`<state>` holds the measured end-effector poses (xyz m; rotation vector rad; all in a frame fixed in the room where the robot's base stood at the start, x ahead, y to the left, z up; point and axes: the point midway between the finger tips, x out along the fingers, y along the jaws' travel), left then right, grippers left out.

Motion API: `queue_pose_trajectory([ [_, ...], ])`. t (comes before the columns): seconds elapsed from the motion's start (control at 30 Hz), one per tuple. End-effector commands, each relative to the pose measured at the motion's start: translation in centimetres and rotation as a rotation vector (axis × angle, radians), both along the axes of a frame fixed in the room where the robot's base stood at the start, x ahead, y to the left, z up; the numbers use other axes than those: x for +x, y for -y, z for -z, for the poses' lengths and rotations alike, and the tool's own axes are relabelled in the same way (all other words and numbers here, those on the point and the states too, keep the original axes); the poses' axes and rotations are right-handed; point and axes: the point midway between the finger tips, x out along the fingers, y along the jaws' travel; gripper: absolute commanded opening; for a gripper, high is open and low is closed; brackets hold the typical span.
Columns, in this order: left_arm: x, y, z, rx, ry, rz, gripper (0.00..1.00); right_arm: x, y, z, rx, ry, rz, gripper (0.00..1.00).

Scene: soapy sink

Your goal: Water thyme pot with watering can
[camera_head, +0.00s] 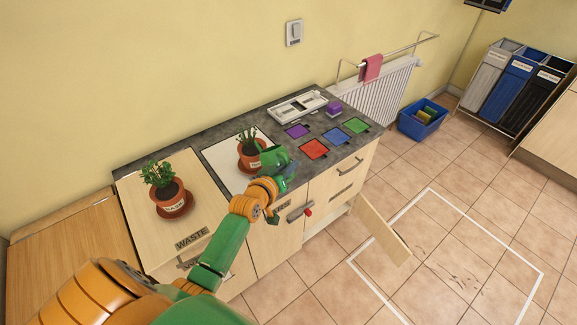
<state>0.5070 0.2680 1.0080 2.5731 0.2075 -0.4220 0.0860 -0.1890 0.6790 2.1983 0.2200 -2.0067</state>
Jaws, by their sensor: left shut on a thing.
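A potted plant (249,152) in a terracotta pot stands on a white panel in the middle of the counter; its label is too small to read. A second potted plant (168,192) in a terracotta pot and saucer stands on the wooden board at the left; its label seems to read BASIL. My left gripper (279,170) is beside the middle pot, at its right front. It is shut on a green thing that looks like the watering can (274,156), close to the pot; the hand partly hides it. My right gripper is not in view.
Red (314,149), blue, green and purple squares lie on the grey counter to the right, with a white tray (298,107) and a purple block (334,107) behind. A cabinet door (384,228) hangs open at the front right.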

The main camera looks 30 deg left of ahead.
Motion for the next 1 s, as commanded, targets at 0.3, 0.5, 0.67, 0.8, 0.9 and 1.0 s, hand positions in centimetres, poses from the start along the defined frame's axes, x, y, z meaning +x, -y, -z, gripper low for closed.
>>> queue_pose_trajectory([
  [0.3,-0.2,0.5,5.0,0.154,0.080,-0.001,0.00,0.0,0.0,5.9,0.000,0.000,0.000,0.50],
  [0.5,-0.3,0.7,7.4,0.253,0.131,-0.003,0.00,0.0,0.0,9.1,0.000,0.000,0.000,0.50],
  [0.67,-0.4,0.9,7.7,0.295,0.152,-0.003,0.00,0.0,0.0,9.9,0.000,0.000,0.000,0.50],
  [0.8,-0.4,0.9,7.4,0.299,0.154,-0.002,0.00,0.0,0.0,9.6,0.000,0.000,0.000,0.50],
  [0.9,-0.4,0.9,7.4,0.298,0.153,-0.002,0.00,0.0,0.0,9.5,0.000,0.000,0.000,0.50],
  [1.0,-0.7,1.5,6.6,0.295,0.152,-0.003,0.00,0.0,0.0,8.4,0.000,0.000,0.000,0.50],
])
